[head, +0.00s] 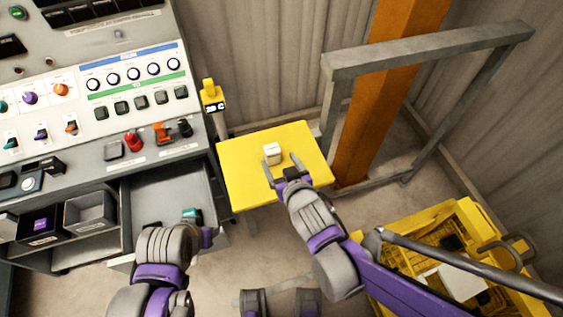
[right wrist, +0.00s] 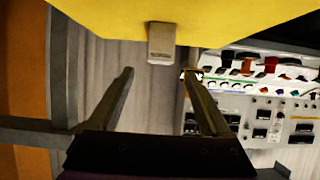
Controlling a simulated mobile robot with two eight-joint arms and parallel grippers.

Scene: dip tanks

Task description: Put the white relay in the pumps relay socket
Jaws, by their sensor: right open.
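The white relay (head: 271,152) is a small pale block standing on the yellow table (head: 238,170). It also shows in the right wrist view (right wrist: 161,42), just beyond my fingertips. My right gripper (head: 282,167) is open above the table. Its fingers are pointed at the relay, which is not clamped between them. My left arm (head: 165,248) is at the lower left by the open drawer, and its fingers are hidden. I cannot make out which part of the panel is the pumps relay socket; the labels are too small to read.
A grey control console (head: 110,165) with knobs, switches and levers fills the left. Its open drawer (head: 160,195) has a teal item (head: 191,213) near my left arm. A grey rail frame (head: 430,50) and orange post (head: 385,90) stand right of the table. A yellow crate (head: 480,215) lies lower right.

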